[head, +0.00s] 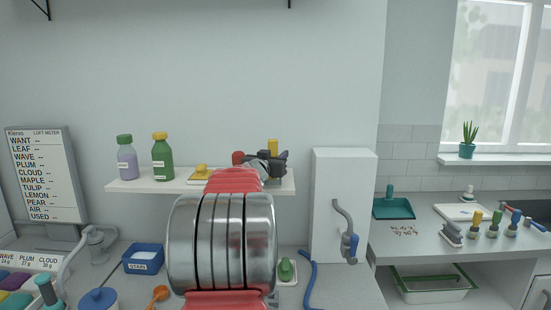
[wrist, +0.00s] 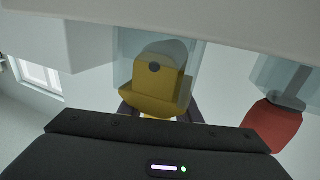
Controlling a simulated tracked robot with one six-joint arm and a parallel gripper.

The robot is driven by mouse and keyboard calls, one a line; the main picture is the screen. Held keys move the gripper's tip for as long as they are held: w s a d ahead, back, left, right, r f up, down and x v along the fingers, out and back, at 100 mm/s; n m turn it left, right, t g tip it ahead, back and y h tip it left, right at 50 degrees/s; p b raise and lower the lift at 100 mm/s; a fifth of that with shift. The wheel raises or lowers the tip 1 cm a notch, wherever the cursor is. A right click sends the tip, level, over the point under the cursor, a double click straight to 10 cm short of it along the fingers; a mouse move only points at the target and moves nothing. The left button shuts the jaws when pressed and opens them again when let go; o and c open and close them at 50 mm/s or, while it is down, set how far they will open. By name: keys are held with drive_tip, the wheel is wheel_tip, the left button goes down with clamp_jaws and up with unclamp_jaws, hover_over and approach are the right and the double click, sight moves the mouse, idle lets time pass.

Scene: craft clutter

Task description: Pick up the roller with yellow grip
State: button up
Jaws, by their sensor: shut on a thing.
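The roller with yellow grip (wrist: 158,88) is in the middle of the wrist view, its yellow part facing the camera, with a pale translucent part around and above it. My gripper (wrist: 157,113) is shut on the yellow part, with a dark finger at either side. In the head view, a yellow piece (head: 272,146) shows at my dark gripper (head: 264,160), above the right end of the shelf. My arm hides much of this spot. I cannot tell whether the roller touches the shelf.
A red-gripped tool (wrist: 270,125) is close on the right in the wrist view. The white shelf (head: 140,186) also holds a purple bottle (head: 126,160), a green bottle (head: 162,158) and a small yellow-topped item (head: 201,171). A tall white box (head: 343,190) stands right of the shelf.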

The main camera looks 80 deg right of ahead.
wheel_tip(320, 180, up, 10)
idle(0.6)
drive_tip(key=shift+s+f, duration=0.1)
idle(0.5)
